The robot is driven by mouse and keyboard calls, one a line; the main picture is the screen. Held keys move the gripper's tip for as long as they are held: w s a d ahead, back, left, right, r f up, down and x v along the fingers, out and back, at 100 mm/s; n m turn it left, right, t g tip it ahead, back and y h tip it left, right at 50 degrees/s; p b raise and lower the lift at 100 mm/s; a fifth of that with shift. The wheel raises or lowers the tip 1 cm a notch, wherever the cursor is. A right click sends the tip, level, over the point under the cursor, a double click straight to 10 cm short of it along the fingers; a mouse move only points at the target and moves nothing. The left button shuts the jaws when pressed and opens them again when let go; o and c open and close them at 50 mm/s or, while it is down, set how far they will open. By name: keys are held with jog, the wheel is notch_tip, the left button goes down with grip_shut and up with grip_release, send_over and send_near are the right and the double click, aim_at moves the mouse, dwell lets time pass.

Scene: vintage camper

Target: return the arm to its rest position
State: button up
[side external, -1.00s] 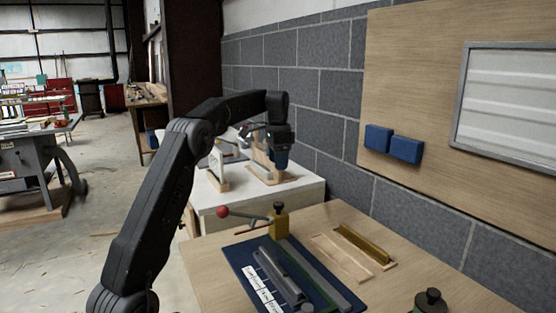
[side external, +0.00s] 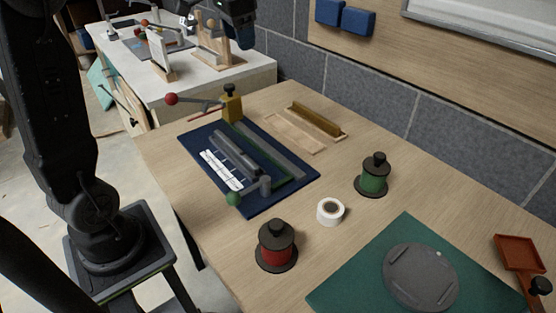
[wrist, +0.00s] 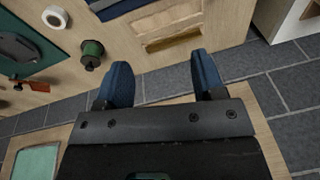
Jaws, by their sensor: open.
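My gripper (wrist: 163,75) shows in the wrist view with its two blue-padded fingers spread apart. Nothing is between them; beyond them are the wooden table edge and grey blocks. In the side view, part of my gripper (side external: 241,30) shows at the top edge, raised beyond the far end of the wooden table (side external: 350,130). The rest of it is cut off there. My arm stands at the left of the side view, its upper part out of frame.
A blue mat (side external: 205,135) holds a bar fixture and a red-knobbed lever (side external: 171,99). Nearby are a wooden tray (side external: 293,133), green spool (side external: 374,178), red spool (side external: 276,246), white tape roll (side external: 331,211) and green mat (side external: 345,285). A white bench (side external: 190,80) and block wall stand behind.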

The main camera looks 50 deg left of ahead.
jog(key=s+d+f+t, duration=0.1)
jog(key=s+d+f, duration=0.3)
jog(key=s+d, duration=0.4)
jog(key=s+d+f+n+t, duration=0.1)
jog(key=s+d+f, duration=0.3)
jog(key=s+d, duration=0.4)
jog(key=s+t, duration=0.1)
jog(key=s, duration=0.3)
jog(key=shift+d+f+n+t+h, duration=0.25)
jog(key=shift+d+n+t+h, duration=0.05)
jog(key=shift+d+h, duration=0.1)
